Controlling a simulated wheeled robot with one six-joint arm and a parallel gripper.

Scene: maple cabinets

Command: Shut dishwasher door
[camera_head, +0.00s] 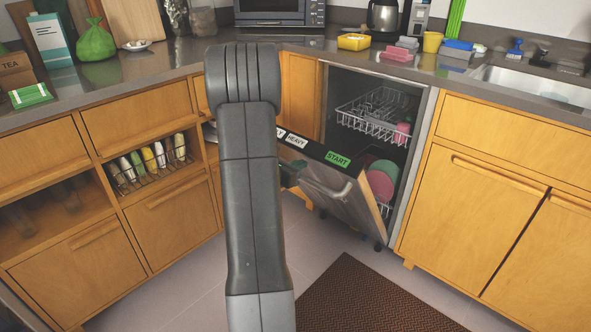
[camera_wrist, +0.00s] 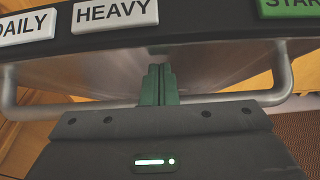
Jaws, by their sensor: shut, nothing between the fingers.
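The dishwasher door (camera_head: 340,205) is part open, leaning outward from the dishwasher. Its top edge has DAILY, HEAVY and START labels, which show large in the wrist view (camera_wrist: 205,32). A metal handle bar (camera_wrist: 60,113) crosses the door's outer face below that edge. My gripper (camera_wrist: 158,70) is shut and empty, its green fingertips at the outer face, just under the top edge and crossing the handle line. I cannot tell whether they touch the door. In the head view my arm hides most of the gripper and part of the door.
The upper rack (camera_head: 375,118) and pink and green dishes (camera_head: 381,180) are inside the dishwasher. Cabinets stand on both sides, with a dark mat (camera_head: 372,298) on the floor in front.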

